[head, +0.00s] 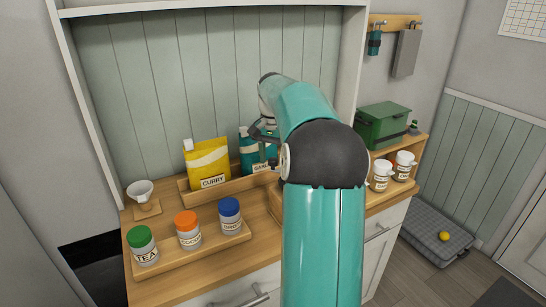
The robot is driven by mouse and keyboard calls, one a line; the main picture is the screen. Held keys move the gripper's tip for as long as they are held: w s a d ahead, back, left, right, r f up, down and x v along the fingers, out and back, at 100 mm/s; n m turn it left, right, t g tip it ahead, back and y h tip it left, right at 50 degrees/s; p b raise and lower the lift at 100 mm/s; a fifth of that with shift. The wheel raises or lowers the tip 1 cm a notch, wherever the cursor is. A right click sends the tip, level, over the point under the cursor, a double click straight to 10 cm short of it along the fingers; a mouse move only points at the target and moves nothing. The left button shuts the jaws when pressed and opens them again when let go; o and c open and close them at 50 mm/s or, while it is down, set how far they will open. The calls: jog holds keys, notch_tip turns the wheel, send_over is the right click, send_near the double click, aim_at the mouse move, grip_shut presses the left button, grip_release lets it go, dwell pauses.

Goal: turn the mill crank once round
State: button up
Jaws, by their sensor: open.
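My gripper (262,140) is in front of the back panel, near the teal pouch (248,150) on the counter. Its dark fingers are small in this view and look open, with nothing seen between them. My teal arm with its dark elbow covers the middle of the counter. I cannot make out a mill or a crank. A wooden edge (275,204) shows just left of my arm, and what it belongs to is hidden.
A yellow curry pouch (207,163) stands in a wooden rack. Jars with green (139,237), orange (186,220) and blue (229,208) lids stand in front. A green box (383,125) and white mugs (382,175) stand right.

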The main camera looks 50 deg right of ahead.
grip_shut()
jog(key=shift+d, duration=0.15)
jog(key=s+d+m, duration=0.1)
jog(key=d+m, duration=0.5)
jog(key=m, duration=0.7)
jog(key=shift+s+d+m, duration=0.25)
jog(key=shift+d+m, duration=0.1)
jog(key=shift+m, duration=0.05)
jog(key=shift+r, duration=0.1)
dwell(0.3)
